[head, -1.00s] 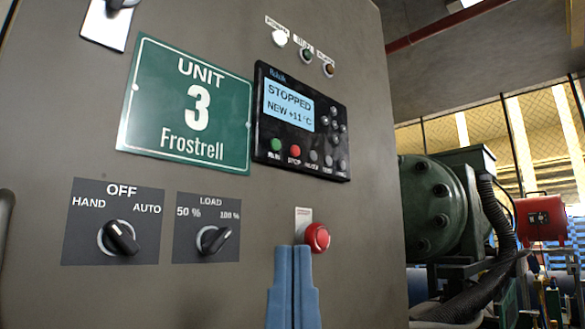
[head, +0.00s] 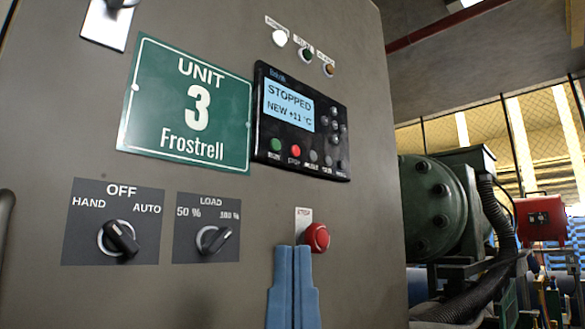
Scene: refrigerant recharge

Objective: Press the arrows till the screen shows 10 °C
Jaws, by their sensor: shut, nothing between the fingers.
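The black controller (head: 264,146) is on the grey cabinet door, right of the green UNIT 3 Frostrell sign. Its lit blue screen (head: 289,106) reads "STOPPED" and "NEW +11 °C". A cluster of small grey arrow buttons (head: 334,124) sits right of the screen; their markings are too small to read. Below the screen is a row with a green RUN button (head: 275,144), a red STOP button (head: 295,151) and several grey buttons. My gripper (head: 293,248), with blue fingers, is shut and empty. It is below the controller, just left of the red mushroom button.
The red mushroom stop button (head: 316,237) sticks out close to my fingertips. Rotary knobs (head: 120,239) (head: 214,239) are at lower left. Small indicator lamps (head: 307,54) are above the controller. A green compressor (head: 436,207) stands beyond the cabinet's right edge.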

